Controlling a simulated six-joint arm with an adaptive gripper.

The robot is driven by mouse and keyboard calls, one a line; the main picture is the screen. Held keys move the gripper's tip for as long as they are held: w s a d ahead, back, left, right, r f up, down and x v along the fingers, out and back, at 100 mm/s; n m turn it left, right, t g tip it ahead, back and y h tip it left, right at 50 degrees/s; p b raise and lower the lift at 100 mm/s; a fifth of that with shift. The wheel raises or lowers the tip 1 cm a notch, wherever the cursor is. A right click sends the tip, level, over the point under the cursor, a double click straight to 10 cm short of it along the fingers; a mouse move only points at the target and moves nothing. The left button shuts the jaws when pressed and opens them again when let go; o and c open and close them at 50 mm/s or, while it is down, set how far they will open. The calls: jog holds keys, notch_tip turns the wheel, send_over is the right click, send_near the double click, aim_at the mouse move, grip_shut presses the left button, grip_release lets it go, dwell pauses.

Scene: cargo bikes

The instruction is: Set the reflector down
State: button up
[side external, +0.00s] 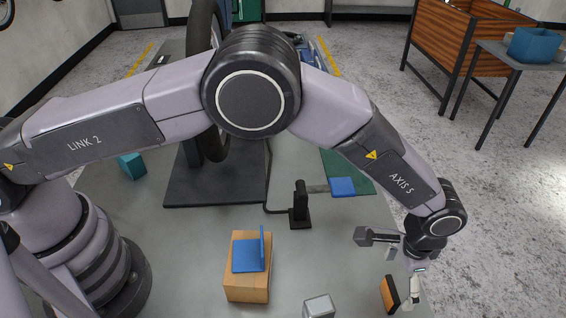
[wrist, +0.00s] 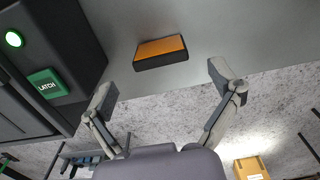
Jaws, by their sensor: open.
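The reflector, an orange block with a black back (side external: 389,294), is on the grey table near its right front edge in the side view. It also shows in the wrist view (wrist: 160,51), ahead of the fingertips and between their lines, with the orange face and a black side visible. My gripper (side external: 402,270) is close by it at the table edge. In the wrist view my gripper (wrist: 164,80) has its two fingers spread wide with nothing between them. The reflector looks apart from both fingers. I cannot tell exactly how it rests on the table.
A black case with a green LATCH button (wrist: 46,84) stands left of the fingers in the wrist view. A cardboard box (side external: 247,284) with a blue bracket, a metal block (side external: 319,306) and a black stand (side external: 300,212) are on the table. Bare table lies between them.

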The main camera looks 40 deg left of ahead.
aim_at(393, 289)
jog(key=w+a+r+n, duration=0.1)
jog(key=a+r, duration=0.3)
jog(key=r, duration=0.3)
jog(key=w+a+r+t, duration=0.1)
jog(key=w+a+r, duration=0.15)
jog(key=r, duration=0.45)
jog(key=w+a+r+n, duration=0.1)
jog(key=a+r, duration=0.3)
jog(key=r, duration=0.3)
jog(key=s+a+r+n+t+h, duration=0.1)
jog(key=s+a+r, duration=0.1)
jog(key=a+r, duration=0.5)
jog(key=s+a+r+n+t, duration=0.1)
jog(key=s+a+r+n, duration=0.1)
jog(key=a+r, duration=0.6)
jog(key=s+a+r+n+t, duration=0.1)
jog(key=s+a+n, duration=0.1)
jog(key=s+a, duration=1.05)
jog(key=s+a+f+n+t+y, duration=0.1)
jog(key=s+a+f+n, duration=0.1)
jog(key=s+a, duration=0.4)
jog(key=shift+s+f+t, duration=0.25)
jog(key=shift+s+t, duration=0.05)
jog(key=shift+s, duration=0.95)
